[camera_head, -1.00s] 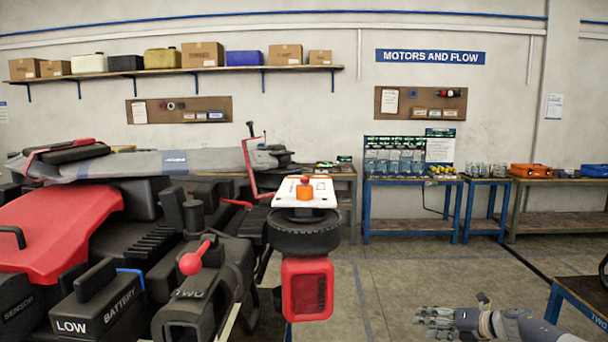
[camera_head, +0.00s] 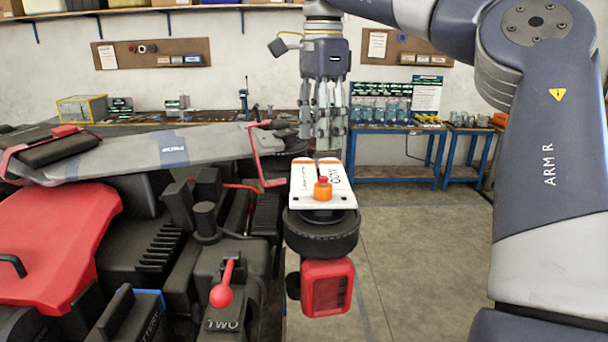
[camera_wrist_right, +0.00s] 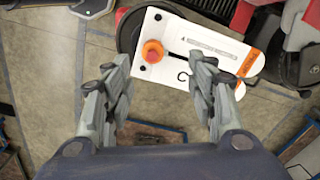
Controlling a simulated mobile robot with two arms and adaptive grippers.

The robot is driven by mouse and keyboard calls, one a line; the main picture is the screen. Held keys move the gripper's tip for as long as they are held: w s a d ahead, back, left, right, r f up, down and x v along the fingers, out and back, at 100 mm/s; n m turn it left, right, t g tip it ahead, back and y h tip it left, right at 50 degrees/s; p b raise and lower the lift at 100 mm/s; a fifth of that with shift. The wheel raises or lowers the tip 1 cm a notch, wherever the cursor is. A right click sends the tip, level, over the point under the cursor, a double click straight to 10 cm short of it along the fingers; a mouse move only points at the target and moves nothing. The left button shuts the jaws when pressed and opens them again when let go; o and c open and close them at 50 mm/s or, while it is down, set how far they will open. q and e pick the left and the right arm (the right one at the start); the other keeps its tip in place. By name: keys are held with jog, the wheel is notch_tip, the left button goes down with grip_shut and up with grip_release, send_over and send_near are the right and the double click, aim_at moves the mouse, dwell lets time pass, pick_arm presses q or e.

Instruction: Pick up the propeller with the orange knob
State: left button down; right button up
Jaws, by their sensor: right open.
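The propeller (camera_head: 335,172) appears as a flat white piece with dark print and an orange edge. Its orange knob (camera_head: 323,190) has a red top. It sits on a round black motor (camera_head: 322,235) above a red block (camera_head: 327,286). My right gripper (camera_head: 322,138) hangs fingers down above and beyond the propeller, open and empty. In the right wrist view, the propeller (camera_wrist_right: 190,50) lies ahead of my spread fingers (camera_wrist_right: 160,92), with the knob (camera_wrist_right: 152,51) between their lines and beyond the tips. Nothing is touching that I can see. My left gripper is out of view.
The drone's black and red body (camera_head: 40,240) fills the left, with a grey arm (camera_head: 150,155) across it. A lever with a red ball (camera_head: 221,295) stands near the motor. Blue workbenches (camera_head: 390,172) stand behind. Floor to the right is open.

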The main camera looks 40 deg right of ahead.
aim_at(323, 181)
jog(key=shift+w+f, duration=0.2)
jog(key=shift+f, duration=0.2)
jog(key=shift+s+d+f, duration=0.25)
jog(key=shift+s+f, duration=0.5)
jog(key=shift+f, duration=0.25)
jog(key=shift+s+f, duration=0.25)
jog(key=shift+f, duration=0.25)
jog(key=shift+s+f, duration=0.25)
jog(key=shift+f, duration=0.2)
jog(key=shift+w+a+f+p, duration=0.1)
jog(key=shift+w+f+p, duration=0.15)
jog(key=shift+p, duration=0.1)
jog(key=f+p, duration=0.1)
jog(key=f, duration=0.1)
jog(key=f+p, duration=0.1)
jog(key=f, duration=0.1)
jog(key=shift+w+a, duration=0.1)
jog(key=shift+a, duration=0.1)
jog(key=shift+d+f, duration=0.1)
jog(key=shift+f, duration=0.35)
jog(key=shift+w, duration=0.1)
jog(key=c, duration=0.9)
grip_shut()
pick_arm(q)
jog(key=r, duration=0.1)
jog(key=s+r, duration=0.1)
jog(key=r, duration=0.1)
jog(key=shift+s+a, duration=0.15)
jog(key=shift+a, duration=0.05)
